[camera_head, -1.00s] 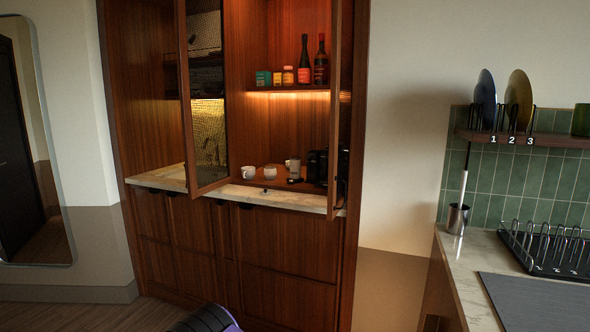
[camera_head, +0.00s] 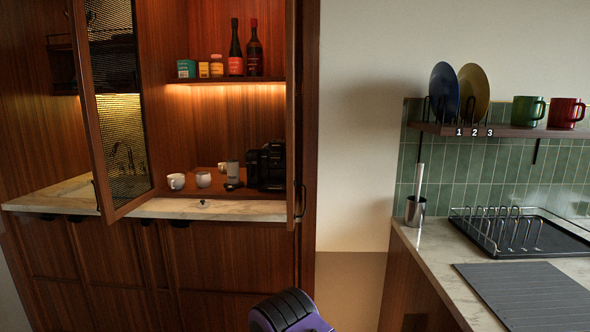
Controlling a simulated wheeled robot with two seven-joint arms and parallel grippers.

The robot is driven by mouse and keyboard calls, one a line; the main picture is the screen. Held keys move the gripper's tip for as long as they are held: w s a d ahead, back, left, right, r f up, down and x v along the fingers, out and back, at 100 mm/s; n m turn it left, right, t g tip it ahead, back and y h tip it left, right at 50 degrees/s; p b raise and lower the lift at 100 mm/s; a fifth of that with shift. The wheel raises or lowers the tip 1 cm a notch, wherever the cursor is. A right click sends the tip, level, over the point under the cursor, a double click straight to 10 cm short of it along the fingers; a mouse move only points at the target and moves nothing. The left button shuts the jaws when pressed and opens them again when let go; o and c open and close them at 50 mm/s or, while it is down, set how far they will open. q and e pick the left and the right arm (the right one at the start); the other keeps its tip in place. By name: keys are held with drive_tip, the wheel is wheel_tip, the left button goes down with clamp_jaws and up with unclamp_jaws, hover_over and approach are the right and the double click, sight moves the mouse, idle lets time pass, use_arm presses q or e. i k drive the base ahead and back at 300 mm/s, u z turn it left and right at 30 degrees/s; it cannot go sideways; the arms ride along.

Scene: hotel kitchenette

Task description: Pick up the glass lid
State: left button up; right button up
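A small knob-like thing (camera_head: 203,203) sits on the marble counter (camera_head: 165,208) near its front edge, inside the open cabinet. It may be the knob of the glass lid; I cannot make out any clear glass around it. A purple and black part at the bottom of the head view looks like my own arm. Neither of my grippers is in view.
Behind it stand a white cup (camera_head: 176,181), a small bowl (camera_head: 203,179) and a black coffee machine (camera_head: 268,165). Open cabinet doors (camera_head: 118,110) flank the counter, the right one (camera_head: 300,120) edge-on. A dish rack (camera_head: 515,232) is on the right counter.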

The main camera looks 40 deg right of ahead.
sight(203, 204)
drive_tip(key=z, duration=0.5)
drive_tip(key=i, duration=0.45)
drive_tip(key=z, duration=0.4)
drive_tip(key=k, duration=0.3)
drive_tip(key=z, duration=0.55)
drive_tip(key=i, duration=0.3)
drive_tip(key=u, duration=0.1)
